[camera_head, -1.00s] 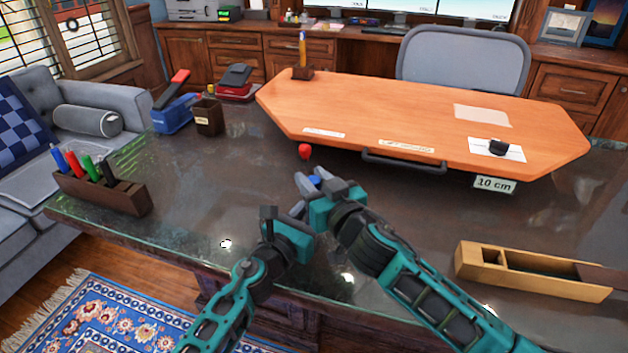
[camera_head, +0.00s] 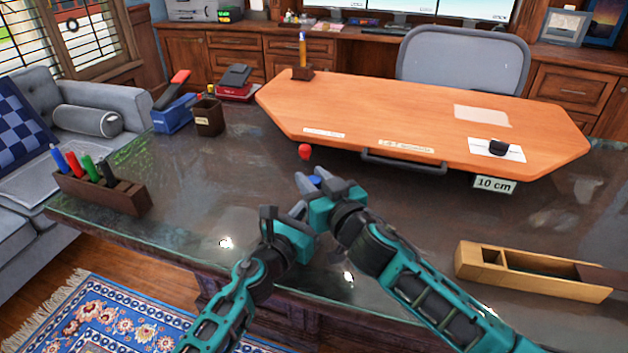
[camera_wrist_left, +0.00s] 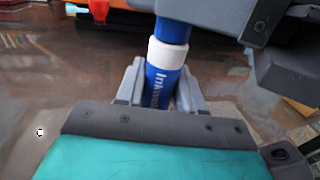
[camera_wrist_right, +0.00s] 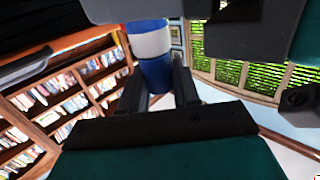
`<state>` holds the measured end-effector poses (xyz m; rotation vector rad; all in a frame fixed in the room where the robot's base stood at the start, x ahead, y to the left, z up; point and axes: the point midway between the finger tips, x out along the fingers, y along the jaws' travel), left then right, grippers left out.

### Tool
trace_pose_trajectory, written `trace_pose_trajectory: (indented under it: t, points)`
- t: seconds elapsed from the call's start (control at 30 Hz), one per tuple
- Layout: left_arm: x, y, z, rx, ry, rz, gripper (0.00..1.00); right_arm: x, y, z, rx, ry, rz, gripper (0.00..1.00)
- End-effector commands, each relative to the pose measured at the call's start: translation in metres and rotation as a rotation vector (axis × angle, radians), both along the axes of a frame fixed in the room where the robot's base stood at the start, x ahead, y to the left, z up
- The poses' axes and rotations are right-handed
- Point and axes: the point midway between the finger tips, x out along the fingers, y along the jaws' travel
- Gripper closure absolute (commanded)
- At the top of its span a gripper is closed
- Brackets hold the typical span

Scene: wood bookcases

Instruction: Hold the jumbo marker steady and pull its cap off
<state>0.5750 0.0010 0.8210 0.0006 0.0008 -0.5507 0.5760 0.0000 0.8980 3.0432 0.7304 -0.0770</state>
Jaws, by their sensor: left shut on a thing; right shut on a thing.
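The jumbo marker has a blue lettered barrel (camera_wrist_left: 160,88), a white band (camera_wrist_left: 166,54) and a blue cap (camera_wrist_left: 173,30) beyond the band. My left gripper (camera_wrist_left: 158,92) is shut on the barrel. My right gripper (camera_wrist_right: 158,82) is shut on the cap, which shows blue between its fingers in the right wrist view. Cap, band and barrel look joined in line, with no visible gap. In the head view both grippers meet above the desk's near part; only a small blue bit of the marker (camera_head: 314,181) shows beside the right gripper's fingers.
A dark pen rack (camera_head: 105,192) with several markers stands at the left. A small red object (camera_head: 304,151) is just beyond my grippers. An orange board (camera_head: 420,112) covers the far desk; a wooden box (camera_head: 530,270) lies at the right. The glossy desk (camera_head: 215,190) left of my grippers is clear.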

Motion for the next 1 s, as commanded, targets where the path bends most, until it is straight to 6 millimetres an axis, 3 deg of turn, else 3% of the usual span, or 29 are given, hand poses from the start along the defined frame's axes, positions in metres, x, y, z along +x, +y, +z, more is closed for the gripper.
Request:
trace_pose_trajectory:
  t: [1.0]
  points:
    - [0.0, 0.0, 0.0, 0.001, 0.001, 0.0, 1.0, 0.0, 0.0, 0.024, 0.001, -0.002, 0.0, 1.0]
